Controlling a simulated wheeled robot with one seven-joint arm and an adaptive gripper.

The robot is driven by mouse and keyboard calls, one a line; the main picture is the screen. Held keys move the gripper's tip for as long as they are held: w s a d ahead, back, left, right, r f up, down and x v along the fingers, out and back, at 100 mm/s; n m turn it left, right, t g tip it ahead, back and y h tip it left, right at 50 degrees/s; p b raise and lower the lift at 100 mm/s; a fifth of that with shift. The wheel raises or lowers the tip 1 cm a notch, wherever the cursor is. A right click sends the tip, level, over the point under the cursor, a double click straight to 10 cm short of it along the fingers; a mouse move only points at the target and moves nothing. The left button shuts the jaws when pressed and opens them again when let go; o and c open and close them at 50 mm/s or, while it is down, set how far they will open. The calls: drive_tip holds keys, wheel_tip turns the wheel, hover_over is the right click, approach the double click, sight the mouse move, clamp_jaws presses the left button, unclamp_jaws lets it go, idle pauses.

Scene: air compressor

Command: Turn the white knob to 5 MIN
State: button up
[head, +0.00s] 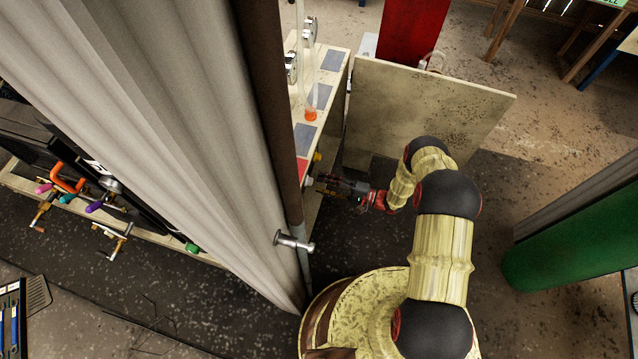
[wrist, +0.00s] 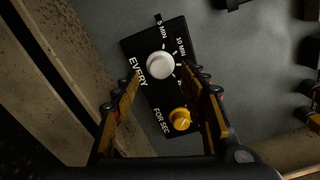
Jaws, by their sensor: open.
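The white knob (wrist: 160,66) sits on a black timer plate (wrist: 134,46) in the wrist view. The 5 MIN and 10 MIN labels are above and to the right of it, and EVERY is at its left. I cannot clearly tell which mark it points to. My gripper (wrist: 163,88) is open, with one finger on the left and one on the right, below the white knob in the picture; contact is not clear. A yellow knob (wrist: 180,119) marked FOR SEC lies between the fingers.
A wooden panel (head: 425,105) stands behind my arm. A large grey ribbed curtain-like surface (head: 160,120) hides much of the bench (head: 335,62) at the left. A green cylinder (head: 575,245) is at the right. Dark fittings (wrist: 308,85) line the wrist view's right edge.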

drive_tip(key=v, duration=0.9)
drive_tip(key=shift+d, duration=0.3)
drive_tip(key=shift+s, duration=0.1)
